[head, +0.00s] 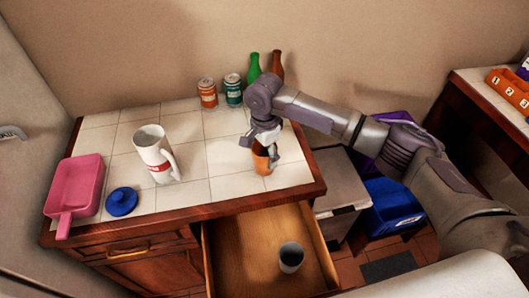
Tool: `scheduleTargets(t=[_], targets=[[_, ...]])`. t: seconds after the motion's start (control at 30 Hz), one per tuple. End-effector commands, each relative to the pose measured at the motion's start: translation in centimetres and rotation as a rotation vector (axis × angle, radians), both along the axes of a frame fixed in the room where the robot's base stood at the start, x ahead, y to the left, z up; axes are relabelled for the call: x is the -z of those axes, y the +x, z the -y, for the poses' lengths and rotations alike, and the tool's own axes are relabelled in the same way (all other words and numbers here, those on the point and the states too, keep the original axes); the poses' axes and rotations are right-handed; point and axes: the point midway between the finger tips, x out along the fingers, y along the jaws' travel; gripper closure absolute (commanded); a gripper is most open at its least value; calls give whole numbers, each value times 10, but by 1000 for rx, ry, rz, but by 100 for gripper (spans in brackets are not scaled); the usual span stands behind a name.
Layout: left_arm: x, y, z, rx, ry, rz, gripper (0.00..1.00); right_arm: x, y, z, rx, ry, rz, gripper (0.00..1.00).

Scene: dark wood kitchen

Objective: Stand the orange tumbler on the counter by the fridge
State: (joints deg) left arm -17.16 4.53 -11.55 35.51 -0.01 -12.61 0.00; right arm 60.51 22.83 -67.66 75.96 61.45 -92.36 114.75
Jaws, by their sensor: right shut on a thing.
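The orange tumbler (261,162) is upright at the right part of the white-tiled counter (225,158). My right gripper (264,146) reaches down from above and is shut on the tumbler at its rim. The gripper hides part of the rim. I cannot tell whether the tumbler's base touches the tiles. A pale grey fridge-like body (22,110) stands at the far left, beside the counter. My left gripper is not in view.
A white mug (155,155), a pink pan (75,187) and a blue lid (121,201) occupy the counter's left. Two cans (220,92) and two bottles (265,67) stand at the back. Below, an open drawer (240,250) holds a grey cup (290,257). Tiles between mug and tumbler are clear.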

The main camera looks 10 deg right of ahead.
Motion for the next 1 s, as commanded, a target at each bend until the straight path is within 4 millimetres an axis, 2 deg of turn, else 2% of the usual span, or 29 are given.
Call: scheduleTargets(t=[0.1, 0.13, 0.27, 0.67, 0.77, 1.0], targets=[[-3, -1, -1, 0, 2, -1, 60, 2, 0, 0, 0, 1, 0, 67], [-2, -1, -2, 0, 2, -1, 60, 2, 0, 0, 0, 1, 1, 28], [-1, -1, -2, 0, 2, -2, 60, 2, 0, 0, 0, 0, 0, 7], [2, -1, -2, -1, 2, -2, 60, -1, 0, 0, 0, 1, 2, 7], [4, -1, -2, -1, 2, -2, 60, -13, 1, -1, 0, 2, 2, 7], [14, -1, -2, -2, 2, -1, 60, -63, 1, -1, -1, 4, 5, 7]])
